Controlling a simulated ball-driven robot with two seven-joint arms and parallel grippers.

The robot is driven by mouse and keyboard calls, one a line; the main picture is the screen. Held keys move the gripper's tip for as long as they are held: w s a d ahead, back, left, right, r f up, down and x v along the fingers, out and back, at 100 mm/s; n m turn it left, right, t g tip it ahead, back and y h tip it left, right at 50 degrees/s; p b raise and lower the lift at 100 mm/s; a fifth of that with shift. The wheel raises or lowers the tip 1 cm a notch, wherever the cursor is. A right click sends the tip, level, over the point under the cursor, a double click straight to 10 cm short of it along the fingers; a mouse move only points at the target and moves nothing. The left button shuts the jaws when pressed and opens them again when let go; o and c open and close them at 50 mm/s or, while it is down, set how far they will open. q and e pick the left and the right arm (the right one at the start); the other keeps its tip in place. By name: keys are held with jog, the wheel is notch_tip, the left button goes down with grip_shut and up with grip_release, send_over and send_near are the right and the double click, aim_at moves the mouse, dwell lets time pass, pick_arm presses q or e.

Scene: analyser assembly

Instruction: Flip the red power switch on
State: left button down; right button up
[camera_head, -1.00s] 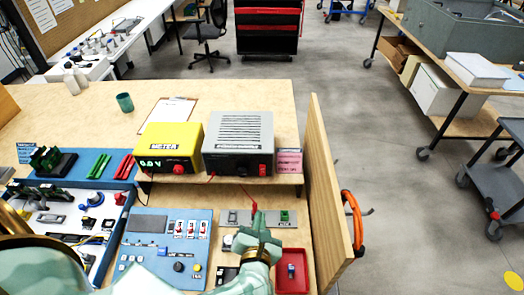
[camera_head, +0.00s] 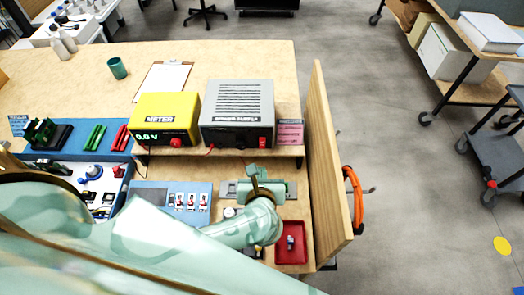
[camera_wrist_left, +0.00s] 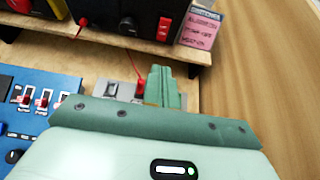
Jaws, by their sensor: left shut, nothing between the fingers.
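The red power switch (camera_head: 263,143) is on the right of the front face of the grey power supply (camera_head: 237,92), which stands on a raised wooden shelf. The switch also shows near the top of the left wrist view (camera_wrist_left: 164,28). I cannot tell which way its rocker is tipped. My left gripper (camera_head: 253,172) is shut and empty, in front of and a little below the switch, apart from it. Its fingers (camera_wrist_left: 160,74) point up toward the shelf edge in the left wrist view. My right gripper is not in view.
The yellow meter (camera_head: 165,116), reading about 0.0 V, stands left of the supply. A pink card (camera_head: 290,133) is right of the switch. A wooden side panel (camera_head: 332,160) bounds the right. A red tray (camera_head: 291,256) lies below. Red leads hang from the supply.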

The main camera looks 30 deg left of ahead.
pick_arm(q)
send_near(262, 146)
jog(key=f+x, duration=0.1)
jog(key=x, duration=0.4)
jog(key=shift+w+a+f+b, duration=0.1)
jog(key=shift+w+a+b, duration=0.25)
jog(key=shift+w, duration=0.2)
jog(key=shift+w+f+t+b, duration=0.15)
jog(key=shift+f+t+b, duration=0.2)
jog(key=shift+b, duration=0.85)
jog(key=shift+w+r, duration=0.1)
jog(key=shift+r, duration=0.15)
